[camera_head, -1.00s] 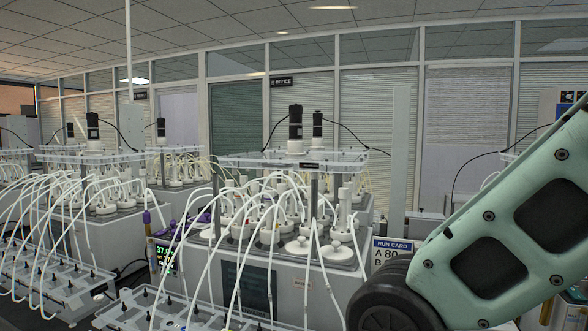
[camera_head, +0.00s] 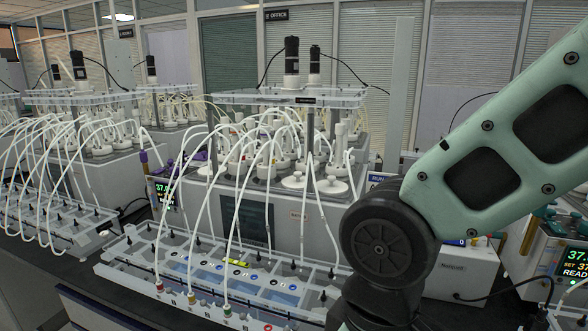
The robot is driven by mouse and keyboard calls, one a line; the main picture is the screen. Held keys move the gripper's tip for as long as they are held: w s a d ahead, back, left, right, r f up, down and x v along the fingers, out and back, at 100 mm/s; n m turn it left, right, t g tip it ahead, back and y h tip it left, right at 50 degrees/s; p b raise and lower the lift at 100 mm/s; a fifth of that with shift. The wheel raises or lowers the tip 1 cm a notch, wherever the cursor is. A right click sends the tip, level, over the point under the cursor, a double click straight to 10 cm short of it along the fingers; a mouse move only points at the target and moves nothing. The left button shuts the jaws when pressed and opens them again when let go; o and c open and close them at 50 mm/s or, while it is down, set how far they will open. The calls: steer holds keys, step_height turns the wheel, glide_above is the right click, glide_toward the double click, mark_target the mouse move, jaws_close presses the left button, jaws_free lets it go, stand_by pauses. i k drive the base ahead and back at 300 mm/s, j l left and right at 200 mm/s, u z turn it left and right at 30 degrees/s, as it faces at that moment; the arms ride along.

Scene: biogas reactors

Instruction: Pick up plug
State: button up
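I cannot tell which thing is the plug. Candidates are small coloured tube-end fittings, such as a red one (camera_head: 160,288), a yellow one (camera_head: 192,300) and a green one (camera_head: 227,310), at the front edge of the clear rack (camera_head: 130,272). White stoppers (camera_head: 293,181) sit on top of the nearest reactor bath (camera_head: 275,222), with white tubes running down to the rack. My gripper is not in view. Only my pale green arm link and its dark joint show at the right, covering part of the bench.
A small yellow-green level (camera_head: 237,262) lies on the clear rack. More reactor baths (camera_head: 100,170) and another tube rack (camera_head: 45,220) stand at the left. A unit with a lit display (camera_head: 575,265) and a loose cable stand at the right. Tubes crowd the space above the racks.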

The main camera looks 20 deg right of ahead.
mark_target(296, 181)
steer(key=i+j+z, duration=0.2)
steer(key=j, duration=0.65)
steer(key=i+j+z, duration=0.25)
steer(key=j, duration=0.65)
steer(key=i+j+z, duration=0.2)
steer(key=j, duration=0.7)
steer(key=j+z, duration=0.25)
steer(key=j, duration=0.65)
steer(key=i+j, duration=0.1)
steer(key=i+j+z, duration=0.15)
steer(key=j, duration=0.2)
